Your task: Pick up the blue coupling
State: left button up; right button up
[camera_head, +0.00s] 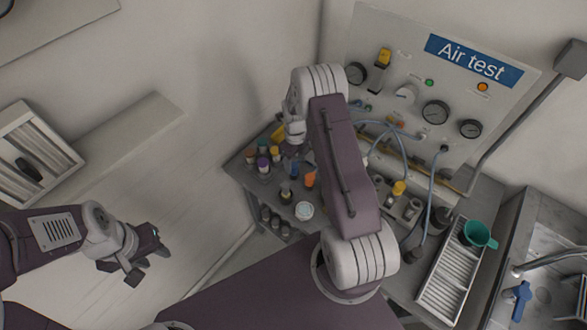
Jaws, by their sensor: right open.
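A small blue piece (294,170), which looks like the blue coupling, stands among several small coloured fittings on the grey bench, below the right gripper in the picture. My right gripper (291,148) is open, pointing down over the back left of the bench; its fingertips are small and partly lost against the fittings. I cannot tell how high it is above the blue piece. My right arm hides the middle of the bench. My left gripper (141,266) is far to the left, over the pale floor and away from the bench; its finger gap is unclear.
Purple (263,163) and orange (310,180) fittings stand close to the blue piece. A white round jar (304,211) is nearer. The Air test panel (440,85) with gauges and hoses rises behind. A green funnel (479,234) and sink (550,270) are at right.

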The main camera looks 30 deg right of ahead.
aim_at(294, 166)
jog(key=f, duration=0.2)
jog(key=f+p, duration=0.1)
jog(key=f, duration=0.1)
jog(key=shift+w+a+f, duration=0.1)
jog(key=shift+w+f, duration=0.05)
jog(key=shift+w, duration=0.05)
grip_shut()
